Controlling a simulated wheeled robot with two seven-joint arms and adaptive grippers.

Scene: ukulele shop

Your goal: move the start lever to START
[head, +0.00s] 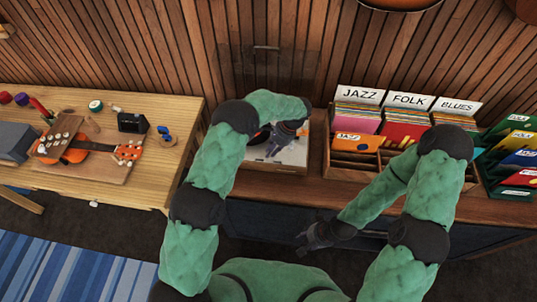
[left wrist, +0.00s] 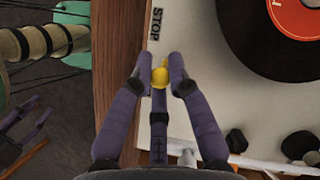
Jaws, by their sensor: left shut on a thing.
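The start lever shows as a yellow knob (left wrist: 160,76) near the left edge of the record player's pale top (left wrist: 207,80) in the left wrist view. A STOP label (left wrist: 157,23) lies beyond the fingertips; no START label is in view. My left gripper (left wrist: 162,66) is shut on the yellow knob. In the head view my left gripper (head: 283,138) is over the record player (head: 293,155), and the knob is hidden there. My right gripper (head: 304,242) hangs low in front of the cabinet, away from the player; its fingers are too small to read.
A black record with a red label (left wrist: 298,12) is on the player. A wooden crate of record sleeves (head: 352,172) stands to its right. A workbench (head: 150,180) with a ukulele (head: 75,152) is at the left. Dark knobs (left wrist: 237,140) sit near the gripper.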

